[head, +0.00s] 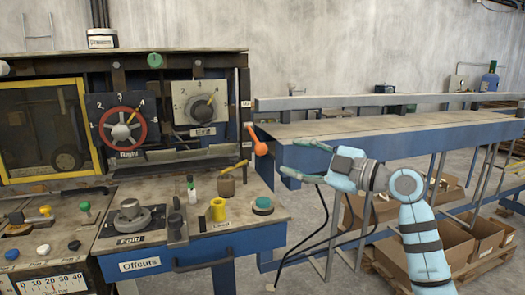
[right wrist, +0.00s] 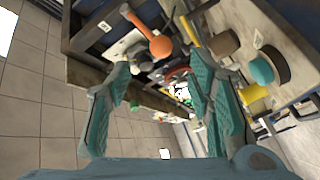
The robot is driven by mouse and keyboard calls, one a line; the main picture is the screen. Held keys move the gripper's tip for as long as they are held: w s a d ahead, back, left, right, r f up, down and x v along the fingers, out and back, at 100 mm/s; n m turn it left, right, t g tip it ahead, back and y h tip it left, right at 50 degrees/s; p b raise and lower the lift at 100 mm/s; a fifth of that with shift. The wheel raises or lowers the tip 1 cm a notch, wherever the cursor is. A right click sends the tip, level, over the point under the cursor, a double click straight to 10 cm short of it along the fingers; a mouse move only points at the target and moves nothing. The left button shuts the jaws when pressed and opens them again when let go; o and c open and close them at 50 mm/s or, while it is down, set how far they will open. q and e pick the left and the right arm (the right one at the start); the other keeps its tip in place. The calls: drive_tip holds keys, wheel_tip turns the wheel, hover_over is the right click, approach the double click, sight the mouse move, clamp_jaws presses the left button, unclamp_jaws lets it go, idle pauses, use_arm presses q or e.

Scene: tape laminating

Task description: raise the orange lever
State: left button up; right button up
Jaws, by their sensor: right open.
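The orange lever (head: 259,140) sticks out from the right side of the machine, its round knob hanging low at the outer end. In the right wrist view the lever (right wrist: 150,34) lies beyond the fingertips, at the top centre. My right gripper (head: 288,158) comes in from the right, just right of the knob and slightly lower, apart from it. In the right wrist view my right gripper (right wrist: 157,78) shows its two teal fingers spread wide with nothing between them. My left gripper is not seen.
The machine's front panel (head: 220,228) carries a yellow cup (head: 218,209), a teal-topped knob (head: 262,205) and a black-handled drawer below. A red-rimmed dial (head: 122,126) is further left. A long conveyor table (head: 390,128) stands behind my right arm, with cardboard boxes (head: 448,240) below.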

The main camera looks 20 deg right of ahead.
sight(262, 147)
drive_tip(key=p+x, duration=0.1)
drive_tip(key=x, duration=0.9)
drive_tip(key=shift+a, duration=0.2)
drive_tip(key=shift+w+a, duration=0.1)
drive_tip(key=shift+w, duration=0.15)
drive_tip(key=shift+s+f, duration=0.1)
drive_tip(key=shift+f, duration=0.05)
clamp_jaws()
